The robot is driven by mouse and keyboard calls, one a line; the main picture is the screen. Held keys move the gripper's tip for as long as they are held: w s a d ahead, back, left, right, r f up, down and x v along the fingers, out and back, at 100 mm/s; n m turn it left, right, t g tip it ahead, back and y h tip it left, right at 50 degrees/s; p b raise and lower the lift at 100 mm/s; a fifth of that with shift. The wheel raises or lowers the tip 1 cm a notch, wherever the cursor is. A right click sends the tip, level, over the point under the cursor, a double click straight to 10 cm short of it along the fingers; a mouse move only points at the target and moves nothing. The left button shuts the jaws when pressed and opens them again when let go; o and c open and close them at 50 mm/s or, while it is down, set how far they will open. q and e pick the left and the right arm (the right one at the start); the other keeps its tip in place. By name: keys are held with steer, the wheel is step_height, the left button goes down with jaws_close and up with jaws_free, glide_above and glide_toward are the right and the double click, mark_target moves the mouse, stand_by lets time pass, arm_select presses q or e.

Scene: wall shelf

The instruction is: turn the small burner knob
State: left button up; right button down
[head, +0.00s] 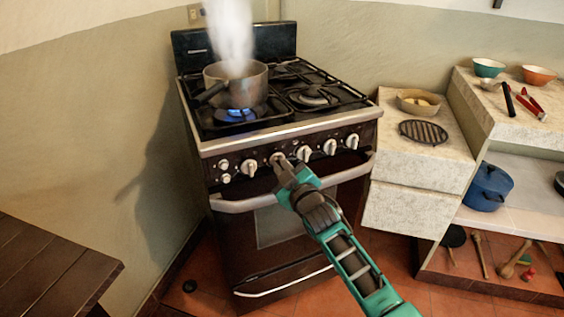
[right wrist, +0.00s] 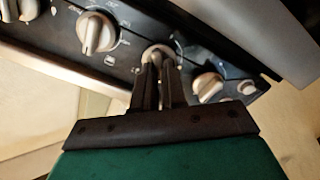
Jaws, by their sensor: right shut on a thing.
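The dark stove (head: 290,110) has a row of silver-white knobs along its front panel. My right gripper (head: 280,164) reaches up to the panel and is shut on a knob (head: 277,157), the second large one from the left. In the right wrist view, the two dark fingers (right wrist: 158,72) close around this knob (right wrist: 158,52), covering its lower part. Another knob (right wrist: 97,33) is to its left and one (right wrist: 208,86) to its right. No readable label shows which burner the held knob serves. My left gripper is not in view.
A steaming pot (head: 250,88) stands over a blue flame (head: 236,114) on the front left burner. The oven handle (head: 240,204) runs just below the knobs, close to my right gripper. A stone counter (head: 423,163) stands right of the stove; a wooden table (head: 50,265) is at lower left.

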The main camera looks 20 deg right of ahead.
arm_select(q)
steer(key=p, duration=0.1)
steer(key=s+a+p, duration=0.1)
steer(key=p, duration=0.1)
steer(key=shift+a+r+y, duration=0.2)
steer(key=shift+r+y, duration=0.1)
arm_select(e)
steer(key=m, duration=0.7)
steer(key=shift+d+m, duration=0.15)
steer(key=shift+m, duration=0.15)
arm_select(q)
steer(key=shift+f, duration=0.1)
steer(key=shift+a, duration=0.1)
arm_select(e)
steer(key=c, duration=1.2)
jaws_free()
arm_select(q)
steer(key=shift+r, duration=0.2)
